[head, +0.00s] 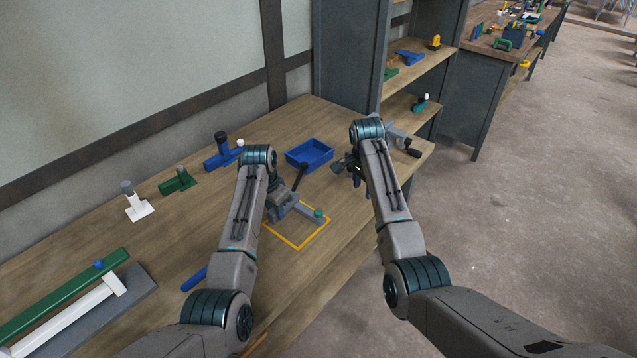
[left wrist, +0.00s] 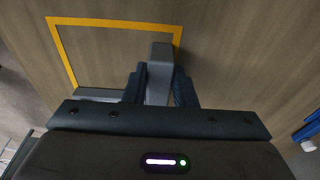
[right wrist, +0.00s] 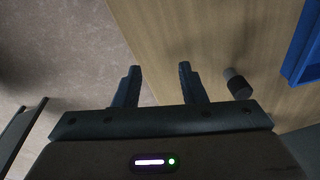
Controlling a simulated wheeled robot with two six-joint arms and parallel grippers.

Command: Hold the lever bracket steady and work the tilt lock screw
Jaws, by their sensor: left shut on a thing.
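The grey lever bracket (head: 306,209) lies over the yellow square outline on the bench in the head view. A green-topped piece (head: 319,213) is at its right end, and a dark lever (head: 299,177) leans up behind. My left gripper (head: 277,205) is shut on a grey upright part of the bracket, which shows between its fingers in the left wrist view (left wrist: 160,68). My right gripper (head: 347,167) is open and empty above the bench; its fingers stand apart in the right wrist view (right wrist: 157,78). I cannot make out the tilt lock screw for certain.
A blue tray (head: 310,154) stands behind the bracket. A dark-ended cylinder (right wrist: 238,84) is right of my right gripper in its wrist view. A grey device with a black handle (head: 413,152) is at the bench's right end. Coloured fixtures (head: 178,181) line the left back.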

